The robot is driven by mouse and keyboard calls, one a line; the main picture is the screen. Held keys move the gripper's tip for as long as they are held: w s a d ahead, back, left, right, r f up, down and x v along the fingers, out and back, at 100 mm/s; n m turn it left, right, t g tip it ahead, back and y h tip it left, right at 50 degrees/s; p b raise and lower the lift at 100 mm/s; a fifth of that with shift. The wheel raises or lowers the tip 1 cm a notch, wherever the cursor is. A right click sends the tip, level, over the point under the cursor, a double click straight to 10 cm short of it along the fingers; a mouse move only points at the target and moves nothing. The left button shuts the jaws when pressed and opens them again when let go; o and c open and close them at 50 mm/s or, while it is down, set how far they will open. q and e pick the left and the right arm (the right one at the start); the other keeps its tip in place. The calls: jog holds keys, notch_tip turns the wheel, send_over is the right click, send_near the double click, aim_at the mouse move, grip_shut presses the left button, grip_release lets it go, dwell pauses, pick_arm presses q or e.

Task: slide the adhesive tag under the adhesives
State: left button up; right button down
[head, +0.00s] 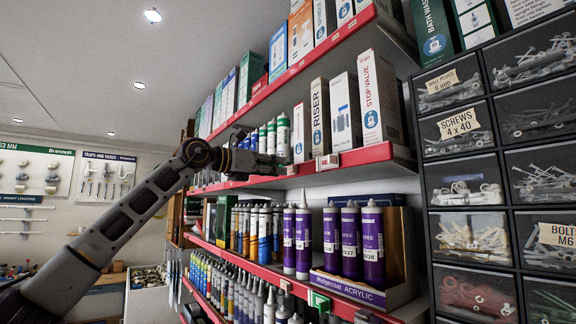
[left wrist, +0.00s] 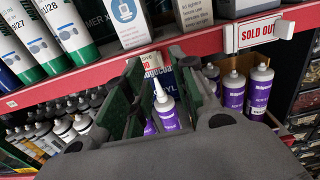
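A small white-and-red tag (left wrist: 153,60) sits on the red shelf edge (left wrist: 85,85) in the left wrist view. Its lettering is partly hidden. My left gripper (left wrist: 157,72) reaches the shelf edge with one finger on each side of this tag; whether the fingers press on it I cannot tell. In the head view the gripper (head: 272,163) is at the upper shelf's front edge, beside the white tag (head: 291,169). White tubes with green caps (head: 283,136) stand on that shelf, left of the tag; they also show in the left wrist view (left wrist: 62,30). My right gripper is not in view.
A "SOLD OUT" tag (left wrist: 259,32) is on the same edge to the right, and it shows in the head view (head: 327,161). Boxes (head: 319,118) stand above. Purple cartridges (head: 303,240) fill the shelf below. Drawers of screws (head: 461,130) are at right.

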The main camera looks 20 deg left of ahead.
aim_at(290, 171)
pick_arm(q)
jog(key=shift+p+x, duration=0.75)
jog(key=shift+x, duration=1.65)
grip_shut()
